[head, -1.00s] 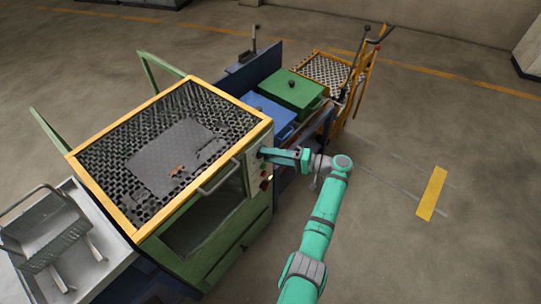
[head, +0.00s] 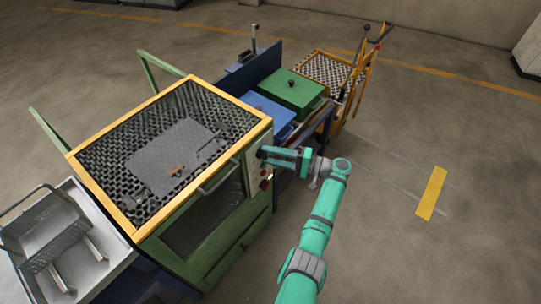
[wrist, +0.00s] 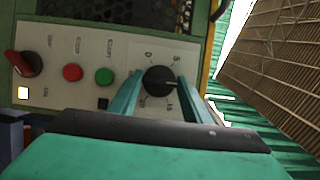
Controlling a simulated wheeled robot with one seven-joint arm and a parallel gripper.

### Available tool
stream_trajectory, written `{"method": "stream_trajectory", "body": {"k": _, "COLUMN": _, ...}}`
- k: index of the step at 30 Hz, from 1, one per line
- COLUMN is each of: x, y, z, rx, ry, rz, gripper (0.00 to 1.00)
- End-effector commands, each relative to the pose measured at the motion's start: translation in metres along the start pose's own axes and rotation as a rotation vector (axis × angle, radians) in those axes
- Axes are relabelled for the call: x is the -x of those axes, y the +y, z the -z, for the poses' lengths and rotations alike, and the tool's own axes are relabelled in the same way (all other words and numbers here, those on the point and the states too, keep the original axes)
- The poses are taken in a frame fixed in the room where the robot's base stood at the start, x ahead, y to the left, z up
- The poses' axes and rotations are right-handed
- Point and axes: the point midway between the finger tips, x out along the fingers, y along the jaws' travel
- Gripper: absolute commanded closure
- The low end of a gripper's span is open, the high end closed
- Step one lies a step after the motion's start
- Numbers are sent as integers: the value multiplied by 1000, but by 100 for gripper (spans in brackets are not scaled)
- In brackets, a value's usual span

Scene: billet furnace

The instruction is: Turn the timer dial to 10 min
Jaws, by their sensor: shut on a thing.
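The timer dial is a round black knob (wrist: 157,80) on the pale control panel (wrist: 60,45). Its short light pointer mark points to the right and slightly down in the wrist view. Printed marks ring it, with 0 and 5 above; the rest are too blurred or hidden to read. My gripper (wrist: 161,77) is shut on the dial, one green finger on each side. In the head view my gripper (head: 264,154) reaches the panel at the furnace's (head: 205,220) right front edge; the dial is hidden there.
A door handle (head: 218,178) sits close left of my gripper. Open floor lies to the right.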

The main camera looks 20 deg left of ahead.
Motion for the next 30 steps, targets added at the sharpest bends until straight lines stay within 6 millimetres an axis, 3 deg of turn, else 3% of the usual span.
{"method": "stream_trajectory", "body": {"k": 1, "x": -1, "y": 1, "z": -1, "rx": -2, "ry": -3, "rz": -1, "gripper": 49}}
{"method": "stream_trajectory", "body": {"k": 3, "x": 0, "y": 1, "z": -1, "rx": -2, "ry": -2, "rz": -1, "gripper": 38}}
{"method": "stream_trajectory", "body": {"k": 14, "x": 4, "y": 0, "z": 0, "rx": 0, "ry": 1, "rz": -1, "gripper": 38}}
{"method": "stream_trajectory", "body": {"k": 30, "x": 91, "y": 1, "z": 0, "rx": -1, "ry": 0, "rz": -1, "gripper": 38}}
